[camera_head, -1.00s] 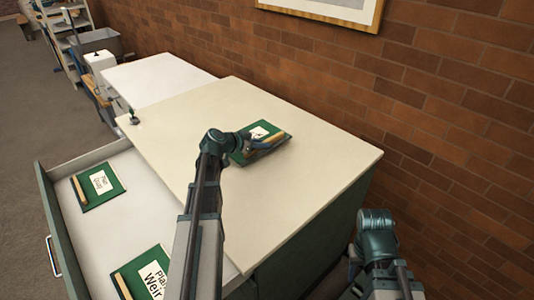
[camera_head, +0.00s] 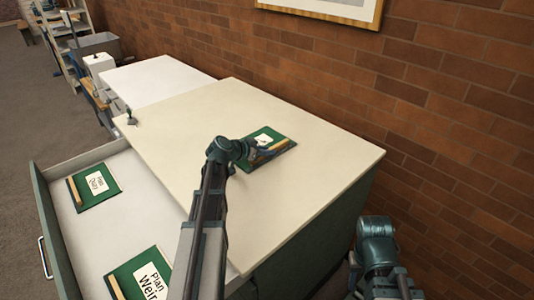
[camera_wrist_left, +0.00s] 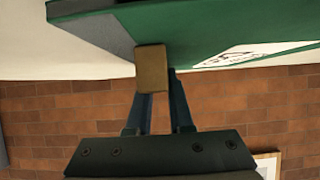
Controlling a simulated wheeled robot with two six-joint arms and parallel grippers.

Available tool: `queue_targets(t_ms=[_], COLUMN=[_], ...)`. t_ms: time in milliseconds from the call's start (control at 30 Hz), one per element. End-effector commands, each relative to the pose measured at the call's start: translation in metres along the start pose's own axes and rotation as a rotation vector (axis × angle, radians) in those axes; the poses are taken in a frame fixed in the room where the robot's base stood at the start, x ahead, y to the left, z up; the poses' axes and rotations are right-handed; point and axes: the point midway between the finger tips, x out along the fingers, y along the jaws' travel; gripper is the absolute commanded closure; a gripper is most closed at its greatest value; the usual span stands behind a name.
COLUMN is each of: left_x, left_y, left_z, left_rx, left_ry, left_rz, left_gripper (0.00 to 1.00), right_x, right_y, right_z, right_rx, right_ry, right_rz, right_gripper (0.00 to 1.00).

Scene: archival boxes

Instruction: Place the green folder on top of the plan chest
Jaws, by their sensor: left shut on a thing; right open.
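A green folder (camera_head: 270,144) with a white label and a wooden strip along one edge is over the beige top of the plan chest (camera_head: 190,130), near its middle. My left gripper (camera_head: 258,153) is shut on the folder's wooden strip. In the left wrist view the fingers (camera_wrist_left: 158,100) close at the end of the strip (camera_wrist_left: 151,68), and the green folder (camera_wrist_left: 230,25) spreads above. I cannot tell whether the folder touches the chest top. Part of my right arm shows at the lower right, but its gripper is not visible.
An open drawer (camera_head: 47,225) at the chest's left holds two more green folders, the far one (camera_head: 95,186) and the near one (camera_head: 140,272). A small dark green object (camera_head: 131,118) stands at the chest's far left corner. A brick wall (camera_head: 430,120) runs behind.

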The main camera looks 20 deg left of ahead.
Motion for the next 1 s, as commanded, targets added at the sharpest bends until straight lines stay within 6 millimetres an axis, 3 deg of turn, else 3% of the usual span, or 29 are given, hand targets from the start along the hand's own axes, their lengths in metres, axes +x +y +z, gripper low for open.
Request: queue_targets(t_ms=[100, 133, 300, 633, 1000], left_x=[0.002, 0.001, 0.001, -0.001, -0.072], left_y=[0.000, 0.000, 0.000, 0.000, 0.002], left_z=[0.003, 0.002, 0.001, -0.002, -0.004], left_rx=[0.000, 0.000, 0.000, 0.000, -0.001], left_ry=[0.000, 0.000, 0.000, 0.000, 0.000], left_rz=[0.000, 0.000, 0.000, 0.000, -0.002], left_gripper=[1.00, 0.77, 0.50, 0.50, 0.50], right_x=[0.003, 0.002, 0.002, -0.002, -0.038], right_y=[0.000, 0.000, 0.000, 0.000, 0.004], right_z=[0.000, 0.000, 0.000, 0.000, 0.002], right_rx=[0.000, 0.000, 0.000, 0.000, 0.000], right_ry=[0.000, 0.000, 0.000, 0.000, 0.000], right_rz=[0.000, 0.000, 0.000, 0.000, 0.000], right_gripper=[0.56, 0.56, 0.56, 0.56, 0.56])
